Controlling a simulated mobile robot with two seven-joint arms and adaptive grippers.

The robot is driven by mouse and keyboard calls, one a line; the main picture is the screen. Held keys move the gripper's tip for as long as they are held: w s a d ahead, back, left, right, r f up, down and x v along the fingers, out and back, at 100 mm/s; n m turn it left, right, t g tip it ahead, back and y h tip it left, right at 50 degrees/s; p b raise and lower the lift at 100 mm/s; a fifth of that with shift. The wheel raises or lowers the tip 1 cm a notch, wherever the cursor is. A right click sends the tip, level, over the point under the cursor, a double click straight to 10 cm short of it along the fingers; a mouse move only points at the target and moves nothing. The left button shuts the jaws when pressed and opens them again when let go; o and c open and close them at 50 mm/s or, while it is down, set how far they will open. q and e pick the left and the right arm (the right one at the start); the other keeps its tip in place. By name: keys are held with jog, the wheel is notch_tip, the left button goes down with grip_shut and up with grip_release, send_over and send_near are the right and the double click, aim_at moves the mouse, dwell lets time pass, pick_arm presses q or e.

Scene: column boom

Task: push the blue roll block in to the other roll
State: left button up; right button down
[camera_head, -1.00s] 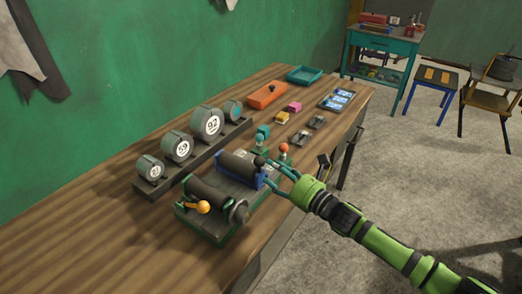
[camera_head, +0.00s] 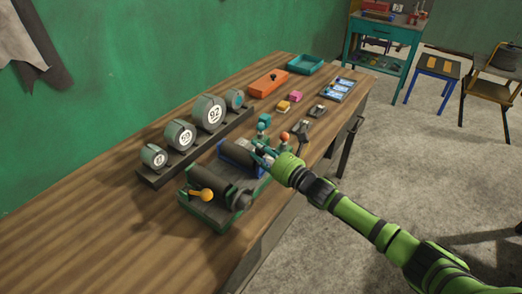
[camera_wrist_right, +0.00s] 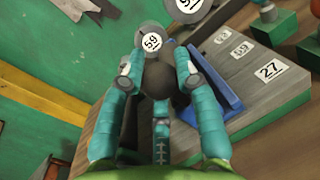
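The roll device stands on the wooden bench on a green base (camera_head: 205,213). The blue roll block (camera_head: 262,171) carries a dark roll (camera_head: 237,155) and is partly hidden by my right gripper. The other roll (camera_head: 207,178) lies nearer, with an orange-knobbed lever (camera_head: 206,194) in front; a gap between the rolls is hard to judge. My right gripper (camera_head: 262,152) is at the right end of the blue block. In the right wrist view its teal fingers (camera_wrist_right: 158,68) stand apart on either side of a dark round knob (camera_wrist_right: 157,83); contact is unclear. The blue block (camera_wrist_right: 222,97) shows beside the right finger. My left gripper is out of view.
A rack (camera_head: 183,163) of numbered round gauges stands behind the device. An orange-topped lever (camera_head: 284,137), a teal knob (camera_head: 264,122) and small blocks lie beyond it. An orange box (camera_head: 268,83) and teal tray (camera_head: 306,64) are farther back. The left front bench is clear.

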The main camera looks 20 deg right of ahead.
jog(key=shift+s+a, duration=0.25)
jog(key=shift+a, duration=0.1)
pick_arm(q)
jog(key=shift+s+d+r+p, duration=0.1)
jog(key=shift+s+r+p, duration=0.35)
jog(key=shift+p, duration=0.05)
pick_arm(e)
jog(key=s+a, duration=0.1)
jog(key=a, duration=0.1)
jog(key=s+a, duration=0.2)
jog(key=shift+s+a, duration=0.15)
jog(key=shift+s, duration=0.05)
jog(key=c, duration=0.9)
grip_release()
